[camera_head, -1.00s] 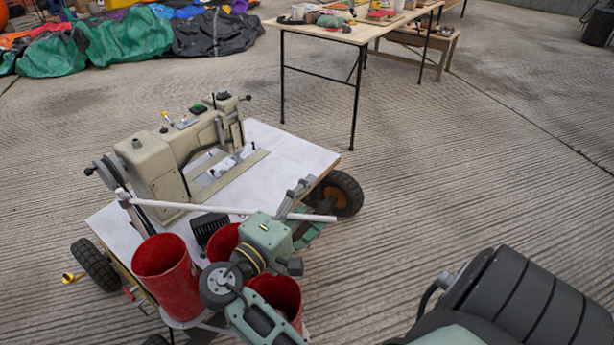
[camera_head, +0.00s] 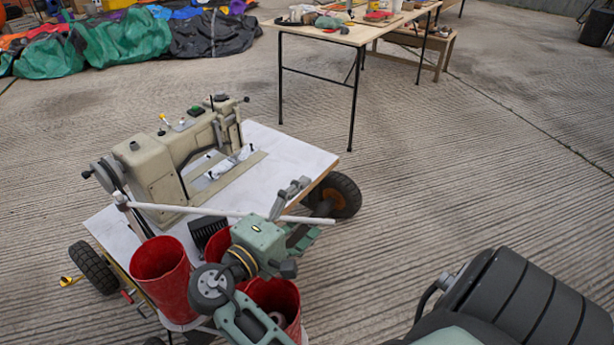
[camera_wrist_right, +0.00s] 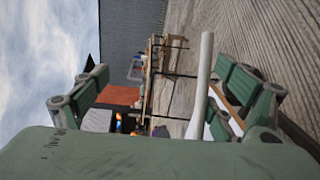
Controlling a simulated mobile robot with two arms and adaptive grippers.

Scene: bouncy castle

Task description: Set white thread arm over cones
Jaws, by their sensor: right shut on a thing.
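The white thread arm (camera_head: 185,210) is a thin white rod. It runs from a post (camera_head: 135,218) at the left of the sewing machine (camera_head: 158,165) to the right, passing above the red cones. One red cone (camera_head: 160,275) stands at the front left; a second (camera_head: 215,246) is behind and a third (camera_head: 286,296) in front, both partly hidden by my right arm. My right gripper (camera_head: 293,212) is shut on the rod near its right end. In the right wrist view the rod (camera_wrist_right: 203,85) stands between the fingers. My left gripper is not in view.
The machine sits on a white-topped wheeled cart (camera_head: 285,150). A black comb-like part (camera_head: 205,230) lies near the cones. A work table (camera_head: 335,32) with clutter stands behind.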

